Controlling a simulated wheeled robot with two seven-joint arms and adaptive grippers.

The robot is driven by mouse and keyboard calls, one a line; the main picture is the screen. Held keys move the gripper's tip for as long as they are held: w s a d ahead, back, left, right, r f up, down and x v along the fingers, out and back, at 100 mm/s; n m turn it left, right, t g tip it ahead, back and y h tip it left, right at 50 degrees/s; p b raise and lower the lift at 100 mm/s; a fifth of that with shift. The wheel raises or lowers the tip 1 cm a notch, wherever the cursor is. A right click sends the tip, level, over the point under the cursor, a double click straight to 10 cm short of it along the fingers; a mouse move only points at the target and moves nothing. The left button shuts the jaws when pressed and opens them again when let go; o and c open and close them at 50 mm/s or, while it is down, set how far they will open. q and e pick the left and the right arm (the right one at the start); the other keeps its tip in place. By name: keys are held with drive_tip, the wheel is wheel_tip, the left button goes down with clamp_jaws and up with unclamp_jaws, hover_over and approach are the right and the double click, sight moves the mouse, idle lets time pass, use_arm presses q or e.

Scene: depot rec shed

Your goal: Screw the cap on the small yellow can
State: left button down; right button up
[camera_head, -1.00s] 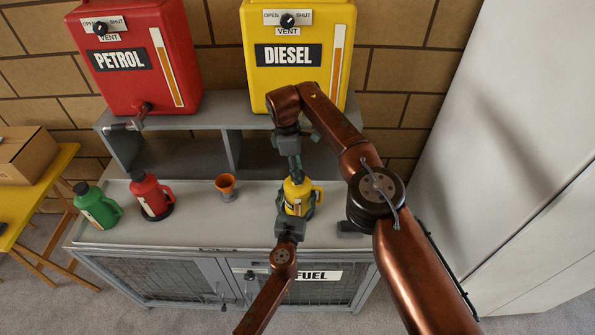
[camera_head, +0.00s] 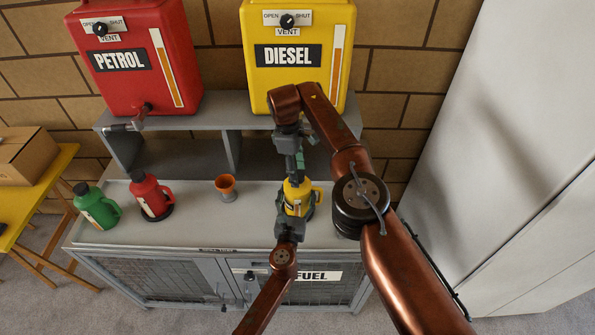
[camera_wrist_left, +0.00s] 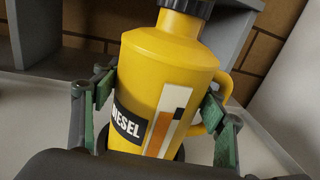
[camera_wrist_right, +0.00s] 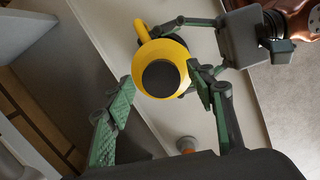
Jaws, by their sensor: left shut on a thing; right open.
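The small yellow can (camera_head: 297,196) stands upright on the grey cabinet top, with its handle to the right. In the left wrist view the can (camera_wrist_left: 168,80) has a DIESEL label and a black cap (camera_wrist_left: 187,6) on its neck. I cannot tell how tightly the cap sits. My left gripper (camera_head: 295,212) is shut around the can's body, a finger on each side. My right gripper (camera_head: 297,166) is open just above the can, pointing down. In the right wrist view the dark cap (camera_wrist_right: 160,77) shows beyond the spread fingers, apart from them.
A green can (camera_head: 97,206) and a red can (camera_head: 150,194) stand at the left of the cabinet top (camera_head: 195,225). The red PETROL tank (camera_head: 130,80) and yellow DIESEL tank (camera_head: 300,85) are behind.

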drive_tip(key=o, duration=0.6)
drive_tip(key=shift+c, duration=0.2)
use_arm(q)
drive_tip(key=shift+c, duration=1.9)
unclamp_jaws()
drive_tip(key=shift+s, duration=0.1)
drive_tip(key=s+a, duration=0.1)
drive_tip(key=s, duration=1)
drive_tip(key=shift+s+a, duration=0.35)
drive_tip(key=shift+a, duration=0.05)
